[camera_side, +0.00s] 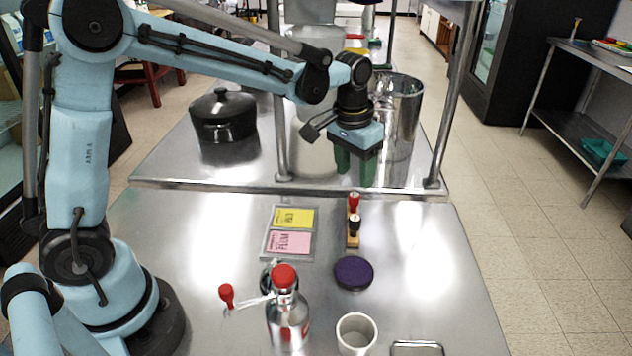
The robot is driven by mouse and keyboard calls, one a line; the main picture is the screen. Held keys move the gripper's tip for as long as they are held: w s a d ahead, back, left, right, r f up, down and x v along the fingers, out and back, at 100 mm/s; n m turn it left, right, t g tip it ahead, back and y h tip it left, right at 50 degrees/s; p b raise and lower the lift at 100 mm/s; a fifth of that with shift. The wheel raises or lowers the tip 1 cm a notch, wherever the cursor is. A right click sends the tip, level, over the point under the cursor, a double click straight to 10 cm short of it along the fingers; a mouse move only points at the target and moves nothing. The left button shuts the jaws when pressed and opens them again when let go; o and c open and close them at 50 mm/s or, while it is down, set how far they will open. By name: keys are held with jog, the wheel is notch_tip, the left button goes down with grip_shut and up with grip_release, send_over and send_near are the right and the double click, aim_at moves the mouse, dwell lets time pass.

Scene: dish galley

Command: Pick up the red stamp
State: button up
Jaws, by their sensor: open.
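The red stamp (353,202) stands upright with its red handle up, at the back of the steel table's middle. The lower part of the red stamp is hidden. My gripper (355,172) has green fingers pointing down, open and empty. In the picture it is just above the red stamp, with a gap between them; the exact depth is hard to tell.
Left of the stamps lies a tray with yellow (295,218) and pink (289,242) cards. In front are a dark purple pad (354,273), a metal bottle with a red cap (288,320) and a white cup (356,334). Behind stand a black pot (224,118) and shelf posts (455,90).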

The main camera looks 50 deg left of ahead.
aim_at(354, 194)
jog(key=shift+w+a+f, duration=0.1)
jog(key=shift+w+f, duration=0.05)
jog(key=shift+f, duration=1.1)
jog(key=shift+w+a+f, duration=0.1)
jog(key=shift+w+f, duration=0.1)
jog(key=shift+f, duration=1.1)
jog(key=shift+w+f, duration=0.15)
jog(key=shift+f, duration=1.1)
jog(key=shift+c, duration=0.5)
grip_shut()
